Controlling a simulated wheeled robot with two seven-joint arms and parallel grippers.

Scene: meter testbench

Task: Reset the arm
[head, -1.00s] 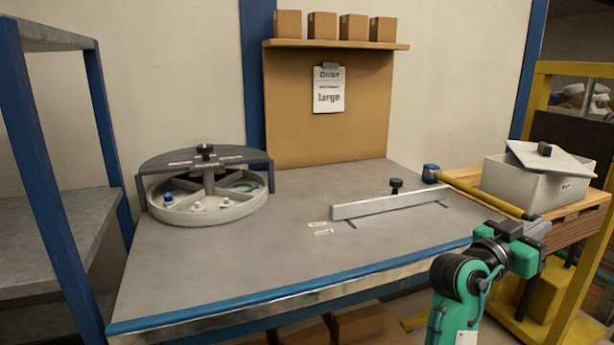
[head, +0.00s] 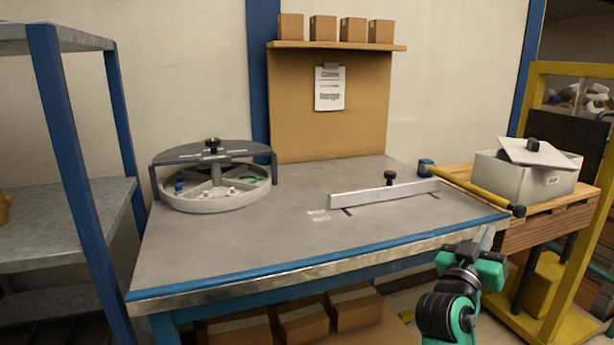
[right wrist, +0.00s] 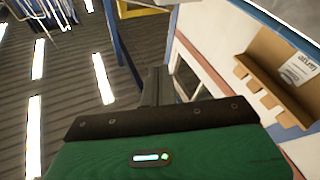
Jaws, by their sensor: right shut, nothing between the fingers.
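My right gripper (head: 484,240) is in front of the workbench's front right corner in the head view, apart from the bench and holding nothing. In the right wrist view its dark fingers (right wrist: 155,88) are together, with nothing between them. My left gripper is not in view. The grey workbench (head: 260,240) has a blue front edge.
A round divided tray (head: 210,203) stands at the bench's left. A metal bar (head: 375,195) lies at the right, near a yellow-handled tool (head: 470,187). A lidded grey bin (head: 545,183) sits on a wooden stand. A blue-post shelf (head: 75,170) stands left. Mid-bench is clear.

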